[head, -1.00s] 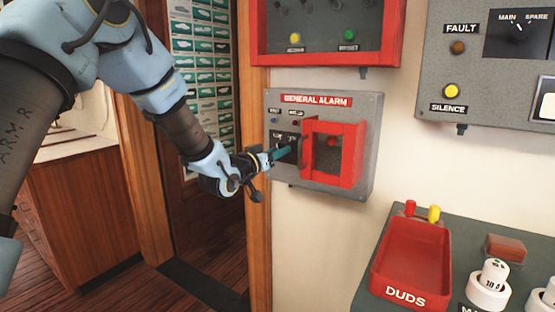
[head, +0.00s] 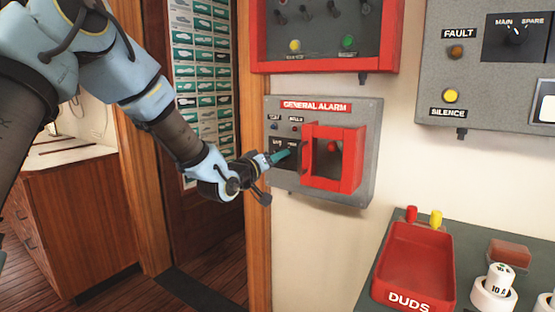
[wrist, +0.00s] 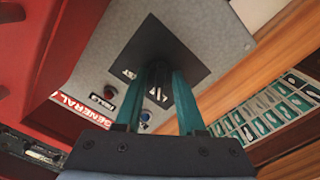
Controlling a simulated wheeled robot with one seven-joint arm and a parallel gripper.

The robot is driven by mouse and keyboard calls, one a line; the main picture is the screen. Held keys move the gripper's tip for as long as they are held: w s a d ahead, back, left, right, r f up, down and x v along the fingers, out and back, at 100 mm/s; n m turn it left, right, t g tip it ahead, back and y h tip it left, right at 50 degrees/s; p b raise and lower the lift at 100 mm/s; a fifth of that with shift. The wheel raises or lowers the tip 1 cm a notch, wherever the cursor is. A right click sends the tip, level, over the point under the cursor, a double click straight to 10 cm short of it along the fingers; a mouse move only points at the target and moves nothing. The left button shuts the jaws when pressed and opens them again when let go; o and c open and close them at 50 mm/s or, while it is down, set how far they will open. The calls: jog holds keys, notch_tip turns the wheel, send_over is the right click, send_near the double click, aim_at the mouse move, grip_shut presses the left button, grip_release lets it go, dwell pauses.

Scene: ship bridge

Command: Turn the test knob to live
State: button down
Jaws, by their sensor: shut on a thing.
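The grey general alarm panel (head: 368,112) is mounted on the wall. Its black knob plate (head: 277,142) sits at the panel's lower left, and a white label shows on the plate above my gripper. My gripper (head: 281,155), with teal fingers, reaches the plate from the left. In the wrist view the black plate (wrist: 190,62) is straight ahead, with part of its white lettering visible. The dark test knob (wrist: 157,78) stands between my fingers, which are shut on it. Its pointer and exact setting are hidden by the fingers.
A red box-shaped guard (head: 355,178) stands out from the panel just right of my gripper. A red-framed panel (head: 326,65) hangs above. The wooden door frame (head: 258,220) is close on the left. A red duds tray (head: 410,270) lies lower right.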

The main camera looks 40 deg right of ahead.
jog(key=c, duration=0.5)
grip_release()
jog(key=shift+a, duration=0.1)
jog(key=b+v, duration=0.2)
jog(key=v, duration=0.8)
jog(key=shift+s+a, duration=0.1)
jog(key=shift+a, duration=0.2)
